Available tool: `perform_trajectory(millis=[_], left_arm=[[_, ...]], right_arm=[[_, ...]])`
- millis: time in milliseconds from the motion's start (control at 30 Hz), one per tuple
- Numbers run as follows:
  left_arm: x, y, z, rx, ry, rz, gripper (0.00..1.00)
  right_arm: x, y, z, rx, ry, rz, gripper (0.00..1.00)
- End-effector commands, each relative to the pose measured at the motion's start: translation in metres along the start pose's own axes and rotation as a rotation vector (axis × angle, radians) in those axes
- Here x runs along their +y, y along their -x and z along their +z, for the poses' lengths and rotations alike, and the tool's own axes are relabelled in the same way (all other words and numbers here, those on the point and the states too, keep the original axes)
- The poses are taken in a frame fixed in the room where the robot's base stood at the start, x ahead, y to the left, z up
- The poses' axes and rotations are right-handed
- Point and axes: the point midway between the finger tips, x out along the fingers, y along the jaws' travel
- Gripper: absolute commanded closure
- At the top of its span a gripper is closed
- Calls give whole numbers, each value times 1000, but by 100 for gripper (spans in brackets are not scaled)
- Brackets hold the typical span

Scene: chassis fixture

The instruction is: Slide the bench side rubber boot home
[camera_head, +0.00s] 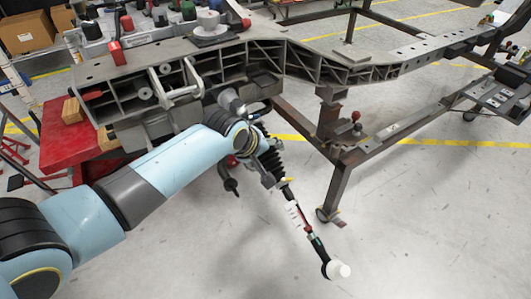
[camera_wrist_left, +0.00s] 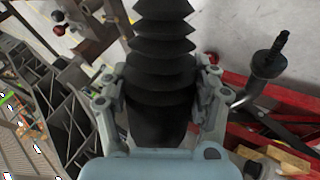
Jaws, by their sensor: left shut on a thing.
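The black ribbed rubber boot (camera_head: 268,157) sits around the rod, below the chassis frame's edge. It fills the middle of the left wrist view (camera_wrist_left: 163,45), its folds running to the top edge. My left gripper (camera_head: 250,147) is shut on the boot's wider, smooth end, one finger on each side. The tie rod (camera_head: 298,217) runs down from the boot, with a white label and red and green bands, to a white cap (camera_head: 340,270). The boot's far end on the rod is hidden in the wrist view. My right gripper does not show.
The grey chassis frame (camera_head: 300,62) stretches across the top on dark steel stands (camera_head: 335,115). A red cart (camera_head: 65,140) with wood blocks stands left. A dark joint with a stud (camera_wrist_left: 270,62) is near the gripper's right side. Floor at lower right is clear.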

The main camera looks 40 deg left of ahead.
Motion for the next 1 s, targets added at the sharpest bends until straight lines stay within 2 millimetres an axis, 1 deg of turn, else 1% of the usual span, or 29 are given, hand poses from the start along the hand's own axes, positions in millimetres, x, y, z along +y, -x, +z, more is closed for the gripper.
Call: perform_trajectory(millis=[67, 133, 167, 300, 400, 467, 567, 833, 867, 1000], left_arm=[[0, 0, -1, 0, -1, -1, 95], [1, 2, -8, 1, -2, -1, 95], [2, 3, -13, 1, -2, -1, 95], [3, 8, -46, 4, -3, 0, 96], [2, 9, -64, 3, -2, -1, 96], [2, 10, -72, 2, -2, 0, 96], [1, 9, -77, 1, 0, 0, 96], [1, 9, -78, 4, -1, 2, 96], [1, 9, -78, 4, -1, 2, 35], [1, 8, -77, 3, -1, 1, 16]], right_arm=[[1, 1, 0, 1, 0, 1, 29], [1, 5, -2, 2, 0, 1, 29], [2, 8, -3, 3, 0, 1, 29], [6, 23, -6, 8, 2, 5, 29], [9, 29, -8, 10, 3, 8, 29], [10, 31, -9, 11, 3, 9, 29], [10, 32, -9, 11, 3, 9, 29], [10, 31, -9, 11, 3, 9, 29], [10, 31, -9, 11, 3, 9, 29], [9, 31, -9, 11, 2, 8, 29]])
